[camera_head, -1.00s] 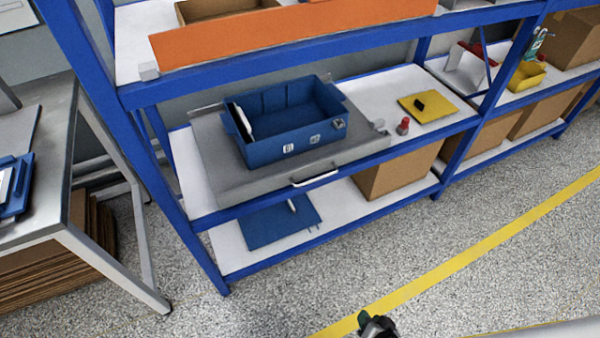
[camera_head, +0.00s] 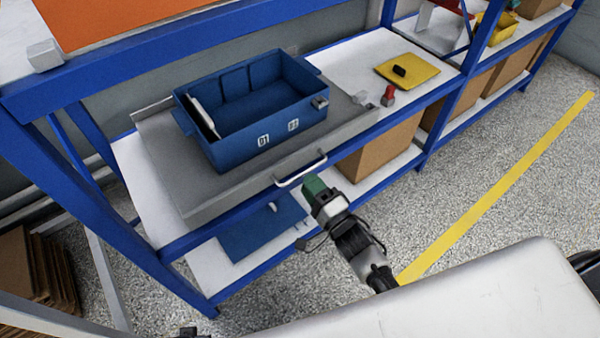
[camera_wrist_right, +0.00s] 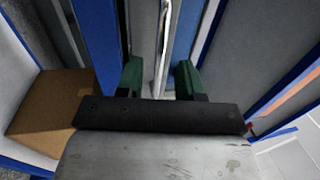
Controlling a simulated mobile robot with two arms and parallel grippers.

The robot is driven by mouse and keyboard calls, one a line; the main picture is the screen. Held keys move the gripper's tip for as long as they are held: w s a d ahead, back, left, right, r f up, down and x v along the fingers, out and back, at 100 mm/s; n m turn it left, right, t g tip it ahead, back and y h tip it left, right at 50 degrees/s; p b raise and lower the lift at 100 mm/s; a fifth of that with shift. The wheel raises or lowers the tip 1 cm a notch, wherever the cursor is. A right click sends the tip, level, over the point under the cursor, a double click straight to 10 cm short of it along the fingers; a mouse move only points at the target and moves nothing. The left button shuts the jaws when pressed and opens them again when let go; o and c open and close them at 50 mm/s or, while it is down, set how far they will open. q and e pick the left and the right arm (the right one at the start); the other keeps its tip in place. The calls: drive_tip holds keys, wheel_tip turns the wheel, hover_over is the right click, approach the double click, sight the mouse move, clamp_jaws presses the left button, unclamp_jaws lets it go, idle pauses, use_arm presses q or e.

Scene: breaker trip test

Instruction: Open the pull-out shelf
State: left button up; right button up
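The pull-out shelf (camera_head: 165,150) is a grey board on the middle level of the blue rack. It has a pale bar handle (camera_head: 301,171) on its front edge. A blue bin (camera_head: 230,150) stands on it. My right gripper (camera_head: 313,188) is at the handle's right end in the head view. In the right wrist view its green fingers (camera_wrist_right: 159,80) are apart, with the pale handle bar (camera_wrist_right: 164,45) showing between them; contact cannot be made out. A small dark part at the bottom edge of the head view may be my left gripper (camera_head: 188,332); its fingers cannot be made out.
Right of the shelf are a red button (camera_head: 388,95) and a yellow plate (camera_head: 408,70) with a black piece. Below are a blue panel (camera_head: 248,232) and a cardboard box (camera_head: 380,148). The speckled floor in front is clear, with a yellow line (camera_head: 500,180).

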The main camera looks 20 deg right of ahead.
sight(301, 172)
use_arm(q)
drive_tip(key=shift+w+r, duration=0.4)
drive_tip(key=shift+r, duration=0.4)
use_arm(e)
drive_tip(key=shift+x, duration=2.1)
drive_tip(key=shift+c, duration=0.4)
clamp_jaws()
